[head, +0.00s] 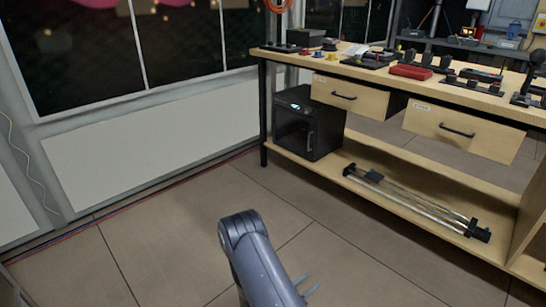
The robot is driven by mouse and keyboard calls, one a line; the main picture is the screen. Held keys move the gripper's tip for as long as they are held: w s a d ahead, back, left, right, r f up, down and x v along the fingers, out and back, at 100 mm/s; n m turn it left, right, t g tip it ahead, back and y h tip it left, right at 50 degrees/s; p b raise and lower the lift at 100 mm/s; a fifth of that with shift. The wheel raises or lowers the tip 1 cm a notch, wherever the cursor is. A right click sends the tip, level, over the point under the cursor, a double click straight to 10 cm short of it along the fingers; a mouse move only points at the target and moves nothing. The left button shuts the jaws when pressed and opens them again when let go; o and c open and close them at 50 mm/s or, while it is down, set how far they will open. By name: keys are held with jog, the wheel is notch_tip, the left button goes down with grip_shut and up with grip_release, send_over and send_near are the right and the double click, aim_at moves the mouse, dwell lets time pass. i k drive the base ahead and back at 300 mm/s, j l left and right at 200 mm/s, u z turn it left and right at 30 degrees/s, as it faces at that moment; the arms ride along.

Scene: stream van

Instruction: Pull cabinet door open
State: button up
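A small black cabinet (308,122) stands on the lower shelf of the wooden workbench, at its left end. Its front door (296,133) looks shut, and an upright handle (310,140) shows near the door's right edge. A small lit display shows near the top of its front. My grey arm rises from the bottom edge, in front of the bench. Two thin prongs beside it look like the fingertips of my gripper (306,284). They stand a little apart with nothing visible between them, well away from the cabinet. The rest of the gripper is hidden behind the arm.
The workbench (380,72) has two drawers (349,97) under its top and several tools on it. A metal rail assembly (415,200) lies on the lower shelf (345,187), right of the cabinet. The tiled floor (180,225) before the bench is clear. A windowed wall (150,150) bounds the left.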

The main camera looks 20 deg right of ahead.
aim_at(312, 135)
jog(key=i+l+u, duration=0.1)
jog(key=i+l, duration=0.2)
jog(key=i+l+u, duration=0.1)
jog(key=i+l, duration=0.2)
jog(key=i+l+u, duration=0.15)
jog(key=l, duration=0.35)
jog(key=i+l+u, duration=0.1)
jog(key=i+l, duration=0.25)
jog(key=i+l+u, duration=0.1)
jog(key=i+l, duration=0.15)
jog(key=l, duration=0.25)
jog(key=i+l, duration=0.25)
jog(key=l, duration=0.15)
jog(key=i+l, duration=0.2)
jog(key=l, duration=0.2)
jog(key=i+l, duration=0.25)
jog(key=l, duration=0.15)
